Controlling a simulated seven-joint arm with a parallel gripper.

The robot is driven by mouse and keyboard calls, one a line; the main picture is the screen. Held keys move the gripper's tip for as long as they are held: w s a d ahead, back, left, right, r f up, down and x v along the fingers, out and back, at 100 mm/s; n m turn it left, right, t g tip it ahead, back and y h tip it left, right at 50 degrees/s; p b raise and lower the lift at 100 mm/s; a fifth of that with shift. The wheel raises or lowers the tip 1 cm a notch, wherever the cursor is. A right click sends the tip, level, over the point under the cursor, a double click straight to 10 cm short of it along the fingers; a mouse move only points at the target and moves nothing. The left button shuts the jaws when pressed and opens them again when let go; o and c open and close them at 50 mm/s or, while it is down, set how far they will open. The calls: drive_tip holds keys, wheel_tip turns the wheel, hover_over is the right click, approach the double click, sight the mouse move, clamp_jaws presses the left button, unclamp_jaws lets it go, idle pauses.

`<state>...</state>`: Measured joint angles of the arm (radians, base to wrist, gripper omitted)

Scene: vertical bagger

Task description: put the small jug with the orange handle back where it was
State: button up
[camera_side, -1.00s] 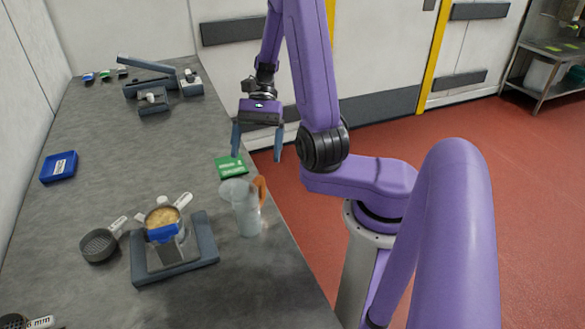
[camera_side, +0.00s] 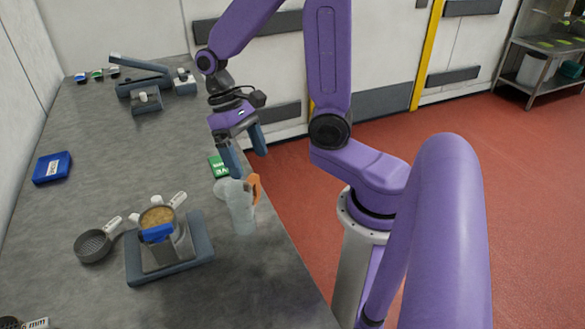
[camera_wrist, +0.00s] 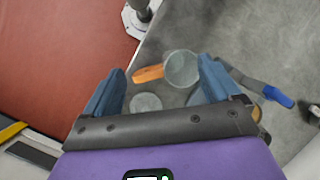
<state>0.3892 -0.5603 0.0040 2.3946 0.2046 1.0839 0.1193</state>
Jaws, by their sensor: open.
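The small clear jug (camera_side: 241,212) stands upright on the counter near its right edge, its orange handle (camera_side: 254,189) at upper right. In the wrist view the jug (camera_wrist: 183,68) shows from above, with the orange handle (camera_wrist: 148,74) pointing left. My gripper (camera_side: 250,164) is open, tilted and empty, above and behind the jug. In the wrist view the handle appears between its fingers. The side view does not show clearly whether the near finger touches the jug. A pale round disc (camera_side: 221,188) lies beside the jug; a pale disc also shows in the wrist view (camera_wrist: 145,102).
A grey stand (camera_side: 205,247) holds a filled cup with a blue front (camera_side: 157,233) left of the jug. A green packet (camera_side: 217,167) lies behind the jug. A blue box (camera_side: 52,168) sits far left, with clear counter between.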

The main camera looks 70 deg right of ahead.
drive_tip(key=s+a+r+n+t, duration=0.1)
drive_tip(key=s+a+n+t, duration=0.1)
drive_tip(key=s+n, duration=0.4)
drive_tip(key=s+a+r+n+t+h, duration=0.1)
drive_tip(key=s+a+n+t, duration=0.1)
drive_tip(key=s+n, duration=0.3)
drive_tip(key=shift+s+r+n, duration=0.25)
drive_tip(key=shift+s+n, duration=0.1)
drive_tip(key=shift+n, duration=0.85)
